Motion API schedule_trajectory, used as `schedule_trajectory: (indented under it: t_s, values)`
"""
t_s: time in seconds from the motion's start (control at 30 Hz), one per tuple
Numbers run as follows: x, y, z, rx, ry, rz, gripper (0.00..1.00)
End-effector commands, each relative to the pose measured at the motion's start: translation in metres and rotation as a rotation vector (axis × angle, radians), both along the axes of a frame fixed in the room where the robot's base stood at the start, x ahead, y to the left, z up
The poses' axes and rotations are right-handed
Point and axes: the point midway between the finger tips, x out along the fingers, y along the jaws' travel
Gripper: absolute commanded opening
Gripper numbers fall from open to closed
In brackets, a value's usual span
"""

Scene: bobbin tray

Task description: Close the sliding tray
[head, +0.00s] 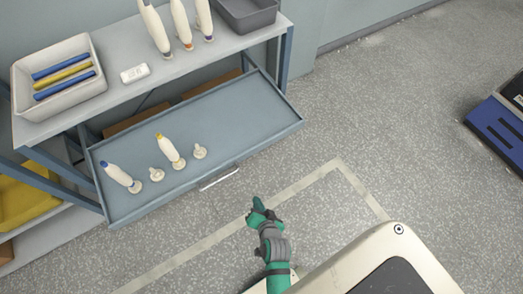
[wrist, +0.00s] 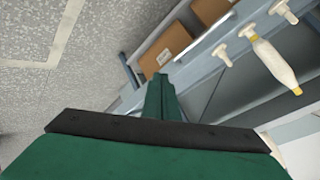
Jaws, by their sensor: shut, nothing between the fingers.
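The sliding tray (head: 240,122) is blue-grey and shallow, and it is pulled out from under the bench top in the head view. A pale bar handle (head: 218,178) is on its front edge. A blue-tipped bobbin (head: 121,177) and a yellow-tipped bobbin (head: 170,151) lie tilted in the tray, beside small white pegs (head: 156,174). The yellow-tipped bobbin also shows in the wrist view (wrist: 274,62). My green gripper (head: 258,207) is shut and empty, in front of the tray, to the right of the handle and apart from it. Its shut fingers show in the wrist view (wrist: 160,95).
The bench top (head: 120,93) holds a white bin (head: 88,88) with blue and yellow rods, a small white box (head: 135,73), several upright bobbins and a grey bin (head: 247,12). A yellow bin (head: 22,200) sits lower left. Speckled floor before the tray is clear.

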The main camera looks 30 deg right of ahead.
Motion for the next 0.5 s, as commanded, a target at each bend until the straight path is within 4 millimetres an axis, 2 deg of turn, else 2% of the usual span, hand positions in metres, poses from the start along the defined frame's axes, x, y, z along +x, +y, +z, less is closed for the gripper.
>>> schedule_trajectory:
  t_s: [0.03, 0.2, 0.4, 0.5]
  values:
    - [0.014, -0.017, -0.005, 0.048, 0.000, -0.038, 0.00]
    - [0.048, -0.061, -0.018, 0.235, 0.009, -0.140, 0.00]
    - [0.081, -0.112, -0.014, 0.441, 0.001, -0.227, 0.00]
    - [0.092, -0.133, -0.008, 0.520, -0.006, -0.253, 0.00]
